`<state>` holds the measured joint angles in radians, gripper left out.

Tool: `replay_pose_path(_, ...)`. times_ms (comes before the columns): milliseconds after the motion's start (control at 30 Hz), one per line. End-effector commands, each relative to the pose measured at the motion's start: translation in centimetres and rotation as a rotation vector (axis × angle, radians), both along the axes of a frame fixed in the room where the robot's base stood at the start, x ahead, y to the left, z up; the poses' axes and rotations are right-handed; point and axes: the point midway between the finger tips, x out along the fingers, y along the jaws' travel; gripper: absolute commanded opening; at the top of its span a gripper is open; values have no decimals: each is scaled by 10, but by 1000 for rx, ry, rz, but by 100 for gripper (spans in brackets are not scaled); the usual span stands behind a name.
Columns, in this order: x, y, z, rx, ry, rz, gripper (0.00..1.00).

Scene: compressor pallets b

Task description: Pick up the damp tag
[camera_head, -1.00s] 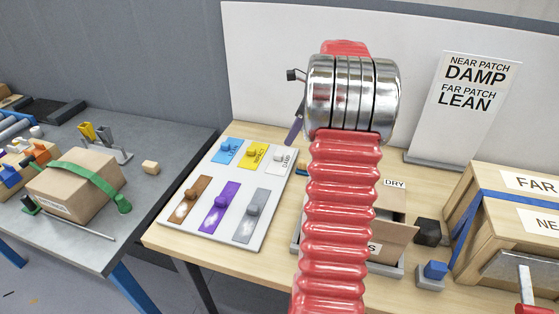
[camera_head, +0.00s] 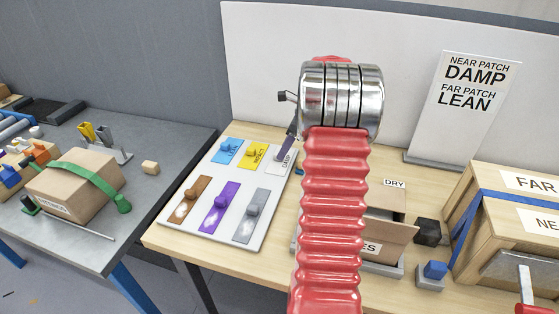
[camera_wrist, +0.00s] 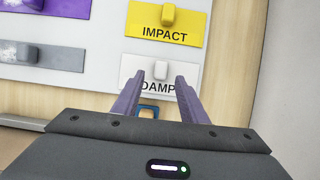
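The white damp tag (camera_wrist: 146,72) lies on the light board, with a pale knob on it and the word DAMP in black. In the wrist view my gripper (camera_wrist: 160,82) is open, its two purple fingers apart at the tag's lower edge. The knob shows between and just beyond the fingertips, and nothing is held. The fingers cover part of the tag. In the head view the damp tag (camera_head: 284,159) is at the board's upper right, with one finger of my gripper (camera_head: 292,138) close above it.
The board (camera_head: 207,233) also holds a yellow impact tag (camera_head: 255,155), a blue lean tag (camera_head: 226,151), and brown, purple and grey tags. A small blue piece (camera_wrist: 149,111) lies near the board's edge. Boxes and a dark block (camera_head: 427,231) stand to the right.

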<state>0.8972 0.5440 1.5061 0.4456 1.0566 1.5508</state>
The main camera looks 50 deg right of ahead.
Motion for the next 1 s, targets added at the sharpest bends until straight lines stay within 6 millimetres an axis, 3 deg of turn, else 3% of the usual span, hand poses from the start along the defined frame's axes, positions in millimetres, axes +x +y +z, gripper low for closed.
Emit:
replay_pose_path(200, 7, 4, -18, 1, 0, 0, 39)
replay_pose_path(733, 7, 4, -18, 0, 0, 0, 39)
replay_pose_path(1000, 7, 4, -18, 0, 0, 1, 21)
